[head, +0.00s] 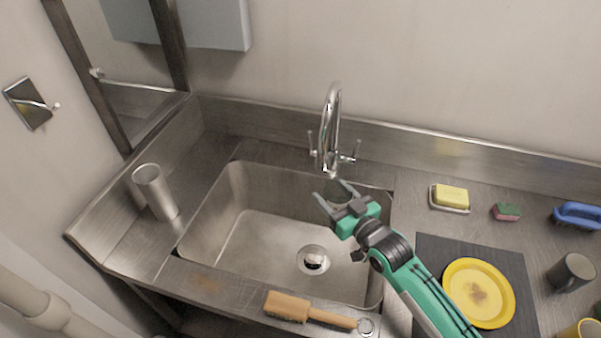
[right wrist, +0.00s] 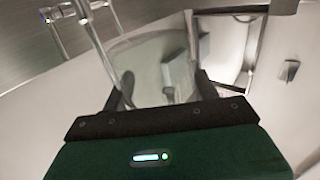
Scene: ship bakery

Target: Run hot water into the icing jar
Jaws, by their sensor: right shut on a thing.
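My right gripper (head: 331,197) is over the back of the sink, below the tap (head: 332,105). It is shut on a clear glass jar (head: 342,189), partly hidden by the gripper. In the right wrist view the jar (right wrist: 152,62) stands between the dark fingers of my gripper (right wrist: 165,92). The chrome tap has an arched spout with a lever on its left (head: 311,142) and one on its right (head: 350,157). I cannot tell whether water is running or what is in the jar. My left gripper is not in view.
The steel sink (head: 262,235) is empty around its drain (head: 313,260). A metal cup (head: 155,190) stands left. A wooden brush (head: 300,308) lies at the front edge. A yellow plate (head: 461,292) on a dark mat (head: 440,246), a soap dish (head: 449,198) and a dark mug (head: 571,272) are right.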

